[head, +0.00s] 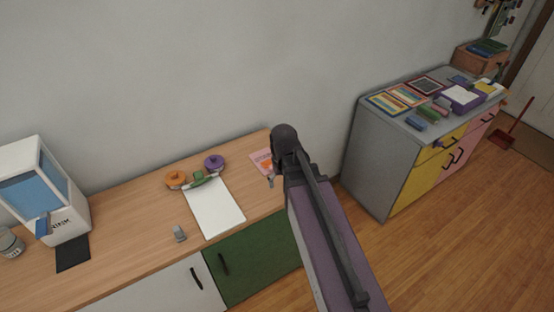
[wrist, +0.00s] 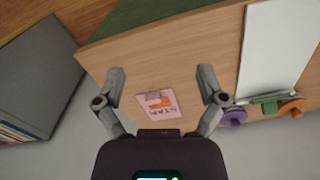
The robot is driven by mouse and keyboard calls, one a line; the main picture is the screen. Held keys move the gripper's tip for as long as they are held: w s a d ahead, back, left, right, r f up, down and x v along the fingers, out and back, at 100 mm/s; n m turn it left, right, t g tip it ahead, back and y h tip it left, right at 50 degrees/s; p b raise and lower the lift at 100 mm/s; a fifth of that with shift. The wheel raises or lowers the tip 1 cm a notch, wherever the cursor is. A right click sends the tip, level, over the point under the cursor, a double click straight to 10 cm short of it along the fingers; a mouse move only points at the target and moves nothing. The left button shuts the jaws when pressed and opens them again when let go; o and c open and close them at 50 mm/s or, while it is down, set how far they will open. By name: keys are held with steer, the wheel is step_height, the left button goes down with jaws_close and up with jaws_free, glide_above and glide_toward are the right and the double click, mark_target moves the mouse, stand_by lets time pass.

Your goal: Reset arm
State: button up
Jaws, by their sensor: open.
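My arm (head: 325,235) reaches up from the bottom of the head view, out over the right end of the wooden desk (head: 130,232). In the wrist view my gripper (wrist: 161,82) is open, its two fingers spread wide with nothing between them. A pink card (wrist: 158,104) with lettering and an orange shape lies on the desk below and between the fingers. In the head view the same card (head: 262,162) is partly covered by my arm. Most of my gripper is hidden behind the arm there.
A white sheet (head: 215,208) lies mid-desk, with a holder of orange (head: 177,179) and purple (head: 214,162) rolls behind it. A white-and-blue box (head: 45,190) stands left. A grey cabinet (head: 370,160) with cluttered top stands right, beyond a floor gap.

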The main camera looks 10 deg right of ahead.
steer(key=shift+m, duration=0.4)
steer(key=s, duration=0.4)
steer(key=shift+s+a, duration=0.15)
steer(key=shift+s, duration=0.1)
stand_by(0.5)
